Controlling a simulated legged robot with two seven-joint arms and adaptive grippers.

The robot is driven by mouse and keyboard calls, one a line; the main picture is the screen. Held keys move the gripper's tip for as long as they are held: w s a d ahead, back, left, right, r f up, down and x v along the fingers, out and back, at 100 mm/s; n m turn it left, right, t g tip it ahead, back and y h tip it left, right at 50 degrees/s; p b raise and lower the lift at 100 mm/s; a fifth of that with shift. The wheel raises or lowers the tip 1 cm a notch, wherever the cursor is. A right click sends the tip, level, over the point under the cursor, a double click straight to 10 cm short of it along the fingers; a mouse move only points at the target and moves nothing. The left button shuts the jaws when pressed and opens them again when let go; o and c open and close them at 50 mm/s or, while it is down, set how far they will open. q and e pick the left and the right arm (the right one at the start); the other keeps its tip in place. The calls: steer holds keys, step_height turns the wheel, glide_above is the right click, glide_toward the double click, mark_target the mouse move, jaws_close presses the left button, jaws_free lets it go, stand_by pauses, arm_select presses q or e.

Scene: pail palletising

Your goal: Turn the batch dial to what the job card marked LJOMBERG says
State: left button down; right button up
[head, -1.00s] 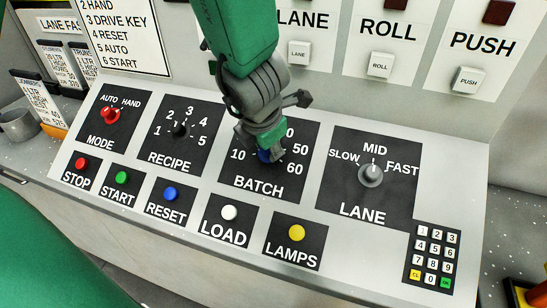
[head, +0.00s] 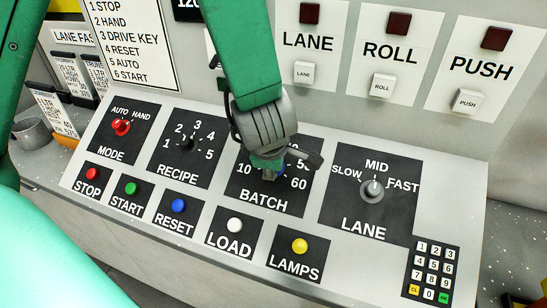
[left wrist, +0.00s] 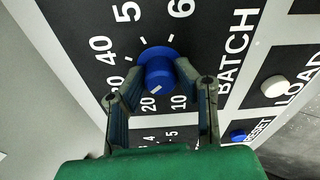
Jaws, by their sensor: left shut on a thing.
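The blue batch dial (left wrist: 160,72) is on the black BATCH panel (head: 262,203), ringed by numbers from 10 to 60. In the left wrist view its white mark points towards the 20. My left gripper (left wrist: 160,95) is shut on the dial, a finger on each side; in the head view the gripper (head: 268,170) covers most of the dial and some numbers. Job cards stand at the far left, one in front (head: 55,110) and others behind (head: 75,75). Their print is too small for me to find the name LJOMBERG. My right gripper is not in view.
The RECIPE dial (head: 188,143) is left of BATCH and the LANE dial (head: 372,187) right. Buttons, including the white LOAD button (head: 234,225), line the panel front. A keypad (head: 432,272) is at lower right. A wall sign (head: 127,45) stands behind.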

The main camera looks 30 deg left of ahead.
arm_select(q)
steer(key=m+p, duration=0.2)
steer(key=m, duration=0.4)
steer(key=shift+r+m+t, duration=0.1)
steer(key=shift+m+t, duration=0.2)
steer(key=shift+t, duration=0.1)
steer(key=m+p, duration=0.2)
steer(key=m, duration=0.4)
steer(key=shift+t, duration=0.3)
steer(key=c, duration=1.3)
jaws_free()
steer(key=shift+o, duration=0.2)
steer(key=shift+w, duration=0.1)
